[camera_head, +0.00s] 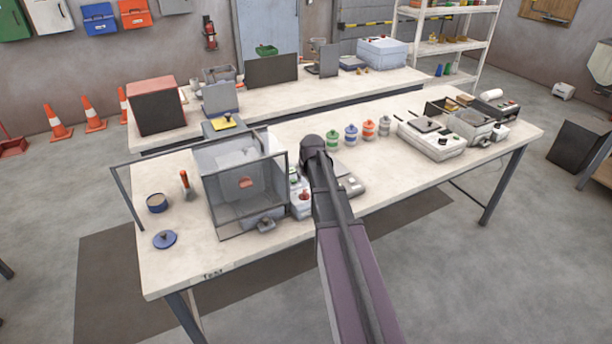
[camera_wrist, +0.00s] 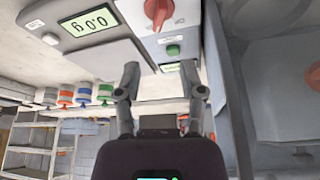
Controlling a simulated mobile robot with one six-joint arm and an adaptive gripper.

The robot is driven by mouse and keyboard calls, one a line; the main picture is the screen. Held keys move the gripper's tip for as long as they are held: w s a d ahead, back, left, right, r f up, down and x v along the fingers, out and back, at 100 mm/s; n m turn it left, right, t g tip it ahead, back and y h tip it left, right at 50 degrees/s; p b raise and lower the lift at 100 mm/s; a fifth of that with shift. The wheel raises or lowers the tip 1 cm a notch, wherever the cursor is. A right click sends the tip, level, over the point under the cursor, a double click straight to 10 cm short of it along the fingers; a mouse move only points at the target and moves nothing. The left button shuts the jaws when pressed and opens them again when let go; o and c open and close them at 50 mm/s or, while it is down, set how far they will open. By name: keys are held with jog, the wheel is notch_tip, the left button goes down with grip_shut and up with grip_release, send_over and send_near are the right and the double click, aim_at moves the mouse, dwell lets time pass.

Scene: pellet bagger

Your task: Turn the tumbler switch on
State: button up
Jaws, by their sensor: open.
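A pale control box (camera_head: 301,210) stands on the near bench between a clear-walled chamber and a scale. In the wrist view, its panel (camera_wrist: 182,25) carries a red knob (camera_wrist: 158,12), a green button (camera_wrist: 173,50) and a small lit display (camera_wrist: 172,67). The red knob is cut by the top edge; I cannot tell whether it is the tumbler switch or how it is set. My gripper (camera_wrist: 159,80) is open and empty, its fingers pointing at the panel, below the green button in that picture. In the head view my arm hides the gripper.
The clear-walled chamber (camera_head: 247,200) stands close left of the box. The scale (camera_wrist: 120,62) is close on its other side, its display (camera_wrist: 88,22) lit. Several striped jars (camera_head: 351,134) stand farther back. The bench front left has a blue lid (camera_head: 164,239) and a tin (camera_head: 157,203).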

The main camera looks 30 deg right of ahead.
jog(key=p+v, duration=0.3)
jog(key=v, duration=0.1)
jog(key=s+a+f+n+g+b, duration=0.1)
jog(key=s+a+f+g+b, duration=0.1)
jog(key=s+a, duration=0.6)
jog(key=s+a+f+g+b, duration=0.1)
jog(key=s+a+f+b, duration=0.1)
jog(key=s+a, duration=0.7)
jog(key=shift+a+f+n+g+y, duration=0.4)
jog(key=shift+a+f, duration=0.35)
jog(key=shift+a, duration=0.4)
jog(key=shift+s, duration=0.1)
jog(key=shift+g, duration=0.4)
jog(key=s+a, duration=0.1)
jog(key=s, duration=0.1)
jog(key=s+a, duration=0.1)
jog(key=s, duration=0.1)
jog(key=shift+s+a, duration=0.1)
jog(key=shift+a, duration=0.2)
